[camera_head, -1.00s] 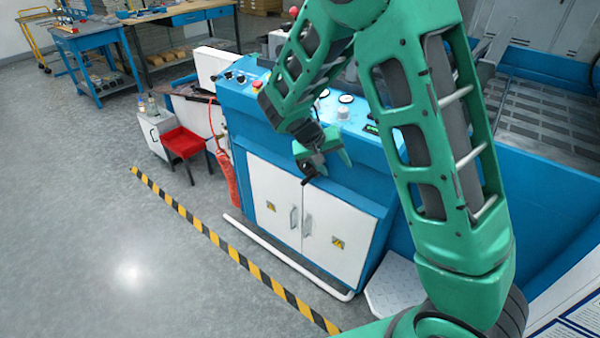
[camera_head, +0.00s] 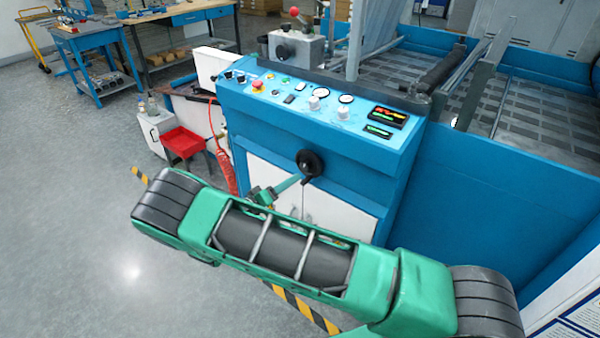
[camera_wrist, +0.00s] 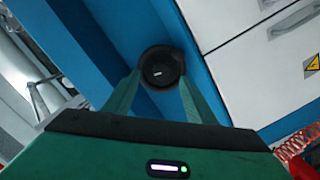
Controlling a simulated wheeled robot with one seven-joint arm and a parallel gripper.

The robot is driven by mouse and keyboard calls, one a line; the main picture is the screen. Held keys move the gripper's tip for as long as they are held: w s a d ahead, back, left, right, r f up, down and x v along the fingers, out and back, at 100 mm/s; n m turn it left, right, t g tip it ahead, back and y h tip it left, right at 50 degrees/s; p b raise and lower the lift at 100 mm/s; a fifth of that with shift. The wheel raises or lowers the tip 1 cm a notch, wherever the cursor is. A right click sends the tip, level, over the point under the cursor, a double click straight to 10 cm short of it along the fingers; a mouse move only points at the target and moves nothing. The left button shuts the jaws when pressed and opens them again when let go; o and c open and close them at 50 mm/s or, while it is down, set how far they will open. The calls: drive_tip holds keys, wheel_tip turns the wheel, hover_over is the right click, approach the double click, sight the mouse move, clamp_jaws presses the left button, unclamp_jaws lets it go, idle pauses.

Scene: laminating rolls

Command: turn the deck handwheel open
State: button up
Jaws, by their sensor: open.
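The handwheel (camera_head: 310,163) is a small black round wheel on the blue front of the machine, just below the sloped control deck (camera_head: 290,100). It also shows in the wrist view (camera_wrist: 161,66), straight ahead of my gripper. My gripper (camera_head: 296,181) reaches toward it from the lower left in the head view. In the wrist view its two green fingers (camera_wrist: 160,84) are spread, one on each side of the wheel's lower part. I cannot tell whether the fingertips touch the rim. Nothing is held between them. My arm hides part of the cabinet front below the wheel.
White cabinet doors (camera_head: 340,208) lie below the wheel. The deck carries knobs, gauges and an emergency button (camera_head: 257,86). Open floor (camera_head: 70,200) lies at the left.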

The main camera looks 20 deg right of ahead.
sight(304, 168)
drive_tip(key=shift+t, duration=0.7)
drive_tip(key=x, duration=0.9)
drive_tip(key=shift+w+a+f, duration=0.3)
drive_tip(key=shift+w, duration=0.1)
drive_tip(key=shift+c, duration=0.4)
drive_tip(key=shift+n, duration=0.3)
drive_tip(key=c, duration=1)
